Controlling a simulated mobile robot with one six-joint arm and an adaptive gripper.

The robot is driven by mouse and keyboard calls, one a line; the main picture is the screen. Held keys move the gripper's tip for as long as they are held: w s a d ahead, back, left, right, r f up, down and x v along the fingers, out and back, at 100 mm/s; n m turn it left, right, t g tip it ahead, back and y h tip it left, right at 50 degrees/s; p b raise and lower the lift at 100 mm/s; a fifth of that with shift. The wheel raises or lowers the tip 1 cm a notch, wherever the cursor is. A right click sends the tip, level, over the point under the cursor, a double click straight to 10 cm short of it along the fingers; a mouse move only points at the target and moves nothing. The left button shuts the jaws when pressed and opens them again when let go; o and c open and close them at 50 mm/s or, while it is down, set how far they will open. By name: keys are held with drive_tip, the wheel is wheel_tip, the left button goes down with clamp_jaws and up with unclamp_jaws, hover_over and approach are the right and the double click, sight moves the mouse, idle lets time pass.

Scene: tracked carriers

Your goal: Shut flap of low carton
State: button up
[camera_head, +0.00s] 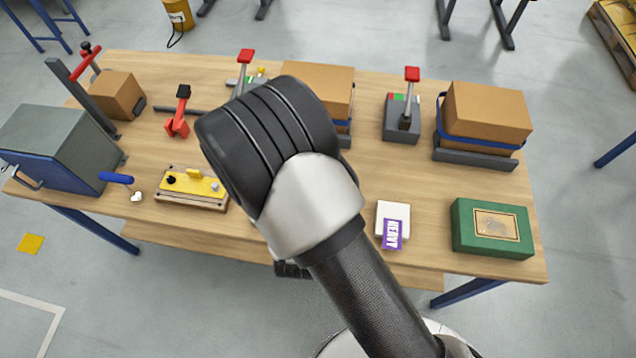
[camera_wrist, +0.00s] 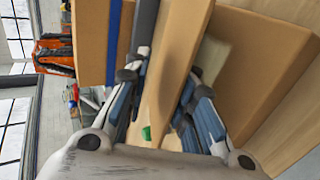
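In the wrist view, a brown cardboard panel (camera_wrist: 176,60) stands between the two fingers of my gripper (camera_wrist: 168,85). It looks like a carton flap, but I cannot tell for sure. The fingers are spread apart on either side of it, and I cannot see clear contact. A brown carton (camera_wrist: 262,80) fills the right of that view, beside a pale patch. In the head view, a carton (camera_head: 325,85) with a blue band stands at the back middle, partly behind my arm. My gripper is hidden there by my own arm.
A strapped carton (camera_head: 487,112) stands at the right and a small carton (camera_head: 118,95) at the back left. A lever box (camera_head: 402,115), green box (camera_head: 462,235), white-and-purple card (camera_head: 393,225), yellow-topped board (camera_head: 192,188) and grey cabinet (camera_head: 55,140) share the wooden table (camera_head: 350,190).

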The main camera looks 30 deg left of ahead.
drive_tip(key=shift+v, duration=2.75)
drive_tip(key=shift+r, duration=0.1)
